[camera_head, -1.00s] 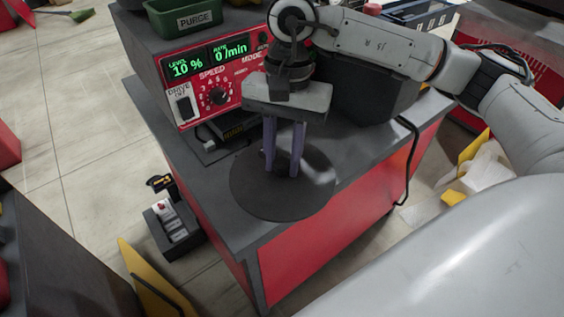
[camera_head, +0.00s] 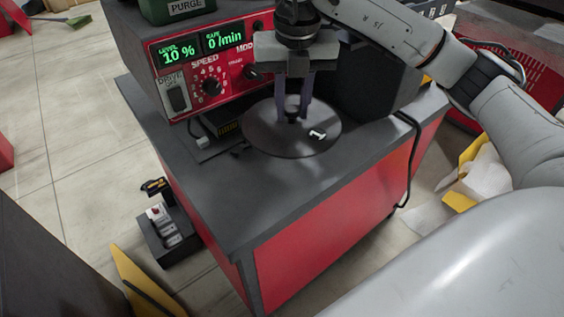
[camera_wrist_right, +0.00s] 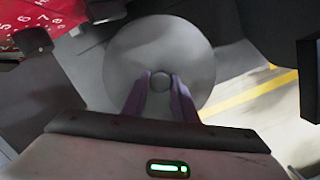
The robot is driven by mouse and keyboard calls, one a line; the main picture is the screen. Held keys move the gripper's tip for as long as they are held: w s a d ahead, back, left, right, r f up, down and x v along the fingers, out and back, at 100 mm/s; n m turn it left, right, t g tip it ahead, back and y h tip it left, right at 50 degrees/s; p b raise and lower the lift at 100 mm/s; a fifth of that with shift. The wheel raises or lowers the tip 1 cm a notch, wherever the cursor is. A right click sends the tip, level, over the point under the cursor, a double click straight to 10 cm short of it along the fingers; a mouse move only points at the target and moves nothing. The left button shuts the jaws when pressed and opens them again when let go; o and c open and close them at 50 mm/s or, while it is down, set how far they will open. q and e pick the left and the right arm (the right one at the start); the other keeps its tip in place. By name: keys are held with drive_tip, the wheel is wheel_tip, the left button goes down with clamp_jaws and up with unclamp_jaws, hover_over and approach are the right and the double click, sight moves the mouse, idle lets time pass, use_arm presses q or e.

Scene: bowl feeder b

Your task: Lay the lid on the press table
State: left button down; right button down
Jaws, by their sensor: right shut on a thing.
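The lid (camera_head: 268,140) is a dark round disc with a small central knob and a white mark. My right gripper (camera_head: 293,116) points down and is shut on the knob. The lid is over the grey top of a red table (camera_head: 235,215), in front of the control box; I cannot tell whether it touches the top. In the right wrist view the lid (camera_wrist_right: 160,40) looks grey, and the knob (camera_wrist_right: 160,81) sits between the purple fingers. Nothing labels this table as the press table. My left gripper is not in view.
The red control box (camera_head: 208,70) with green displays and a dial stands behind the lid. A green PURGE bin (camera_head: 185,9) is above it. The table's front part is bare. A black cable (camera_head: 412,150) hangs at the right edge. A switch box (camera_head: 170,235) is at lower left.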

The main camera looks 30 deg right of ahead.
drive_tip(key=shift+w+d+m, duration=0.2)
drive_tip(key=shift+d+m, duration=0.05)
drive_tip(key=shift+m, duration=0.85)
wheel_tip(320, 180, down, 10)
drive_tip(key=shift+d+r, duration=0.1)
drive_tip(key=shift+f+b, duration=0.2)
drive_tip(key=shift+b, duration=0.1)
drive_tip(key=c, duration=1.4)
unclamp_jaws()
drive_tip(key=shift+c, duration=0.2)
drive_tip(key=r, duration=0.4)
drive_tip(key=s+a+r, duration=0.1)
drive_tip(key=r, duration=0.7)
drive_tip(key=shift+s+a+r+p, duration=0.1)
drive_tip(key=shift+s+a+p, duration=0.1)
drive_tip(key=shift+p, duration=0.2)
drive_tip(key=shift+d, duration=0.1)
